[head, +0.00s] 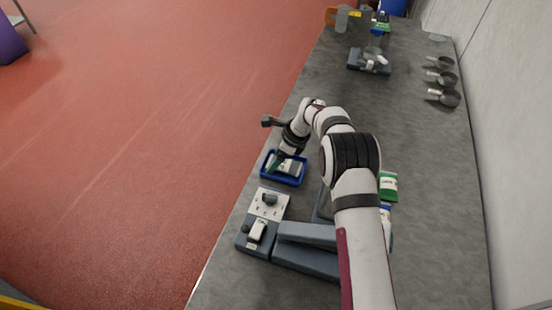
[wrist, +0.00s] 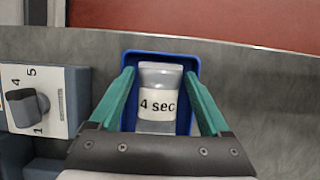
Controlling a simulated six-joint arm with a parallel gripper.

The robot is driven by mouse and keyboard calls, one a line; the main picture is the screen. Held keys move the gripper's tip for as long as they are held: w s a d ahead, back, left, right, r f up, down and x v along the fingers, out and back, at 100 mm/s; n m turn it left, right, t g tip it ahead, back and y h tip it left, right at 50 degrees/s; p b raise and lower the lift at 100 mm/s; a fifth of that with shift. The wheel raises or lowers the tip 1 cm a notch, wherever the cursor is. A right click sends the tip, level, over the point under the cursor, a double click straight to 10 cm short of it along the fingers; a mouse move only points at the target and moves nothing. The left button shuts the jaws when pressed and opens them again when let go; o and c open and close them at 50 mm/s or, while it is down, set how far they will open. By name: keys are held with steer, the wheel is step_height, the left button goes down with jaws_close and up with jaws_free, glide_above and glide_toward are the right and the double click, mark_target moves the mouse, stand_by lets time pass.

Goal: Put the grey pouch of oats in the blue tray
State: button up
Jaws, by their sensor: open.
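The grey pouch (wrist: 158,103), with a white label reading "4 sec", lies in the blue tray (wrist: 182,60). In the head view the blue tray (head: 284,181) sits near the bench's left edge, with the grey pouch (head: 289,165) inside, partly hidden by my arm. My gripper (wrist: 160,78) is open. Its green fingers stand on either side of the pouch, over the tray, with visible gaps between fingers and pouch. In the head view my gripper (head: 277,161) is low at the tray. Whether the pouch holds oats cannot be read.
A grey machine with a dial panel (head: 268,203) stands just in front of the tray; its dial (wrist: 28,108) is left of my gripper. A green-and-white packet (head: 388,187) is right of my arm. Several scoops or pans (head: 445,97) lie far right. The bench middle is clear.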

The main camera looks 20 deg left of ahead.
mark_target(291, 164)
steer(key=s+d+r+n, duration=0.25)
steer(key=d+r, duration=0.35)
steer(key=r, duration=0.4)
steer(key=s+d+r+n, duration=0.1)
steer(key=s+d+r, duration=0.35)
steer(key=r, duration=0.45)
steer(key=s+d+r+n+h, duration=0.1)
steer(key=s+d+n, duration=0.3)
steer(key=s, duration=1)
steer(key=s+d+n+h, duration=0.1)
steer(key=s+d+n, duration=0.4)
steer(key=s+d, duration=0.5)
steer(key=s, duration=0.5)
steer(key=shift+d+r+h, duration=0.3)
steer(key=shift+r, duration=0.05)
